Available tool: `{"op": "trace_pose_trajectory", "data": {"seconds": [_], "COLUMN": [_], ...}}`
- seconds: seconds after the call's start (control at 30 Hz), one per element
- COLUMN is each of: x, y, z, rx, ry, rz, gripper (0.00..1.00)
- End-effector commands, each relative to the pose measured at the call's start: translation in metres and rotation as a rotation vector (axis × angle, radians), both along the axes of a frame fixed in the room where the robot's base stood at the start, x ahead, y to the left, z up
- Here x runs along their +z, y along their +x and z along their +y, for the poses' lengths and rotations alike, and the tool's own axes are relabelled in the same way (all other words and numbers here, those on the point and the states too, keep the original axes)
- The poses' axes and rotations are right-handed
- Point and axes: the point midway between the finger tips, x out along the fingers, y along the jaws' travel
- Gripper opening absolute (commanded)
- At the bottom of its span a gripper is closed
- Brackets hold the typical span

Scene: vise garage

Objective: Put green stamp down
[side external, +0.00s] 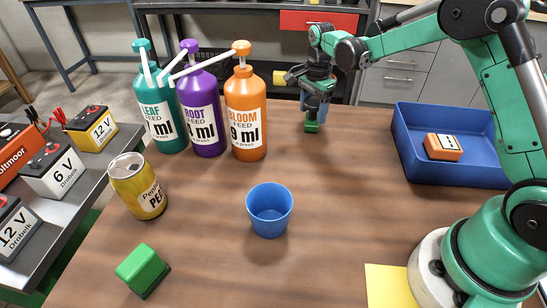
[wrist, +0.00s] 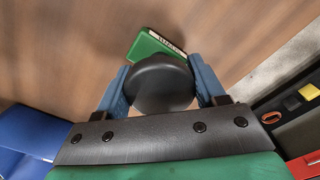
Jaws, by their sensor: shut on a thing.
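My gripper (side external: 314,110) is over the far part of the wooden table, pointing down and shut on the green stamp (side external: 311,127). In the wrist view the blue fingers of my gripper (wrist: 163,92) close on both sides of the stamp's round black handle. The stamp's green base (wrist: 147,45) shows beyond the handle, with a pale label strip along one edge. The stamp is at or just above the tabletop; I cannot tell whether it touches.
Teal (side external: 160,105), purple (side external: 201,110) and orange (side external: 246,115) pump bottles stand left of my gripper. A blue tray (side external: 450,173) with an orange device (side external: 443,147) lies right. A blue cup (side external: 269,210), yellow can (side external: 138,187) and green block (side external: 143,270) stand nearer. The table's middle is clear.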

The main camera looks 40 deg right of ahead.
Motion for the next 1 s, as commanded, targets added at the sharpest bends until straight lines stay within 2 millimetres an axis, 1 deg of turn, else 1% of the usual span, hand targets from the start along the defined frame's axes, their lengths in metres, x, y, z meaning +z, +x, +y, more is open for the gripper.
{"op": "trace_pose_trajectory", "data": {"seconds": [0.03,0.07,0.1,0.17,0.47,0.57,0.67,0.9,1.0], "x": [-0.002,-0.002,-0.002,-0.002,-0.001,0.005,0.020,0.074,0.093], "y": [0.000,0.000,0.000,0.000,0.000,0.000,0.000,0.000,0.000], "z": [0.000,0.000,0.000,0.000,0.000,0.000,0.000,0.000,0.000], "rx": [0.000,0.000,0.000,0.000,0.000,0.000,0.000,0.000,0.000], "ry": [0.000,0.000,0.000,0.000,0.000,0.000,0.000,0.000,0.000], "rz": [0.000,0.000,0.000,0.000,0.000,0.000,0.000,0.000,0.000], "gripper": [0.11,0.66,0.78,0.95,0.95,0.95,0.95,0.95,0.95]}}
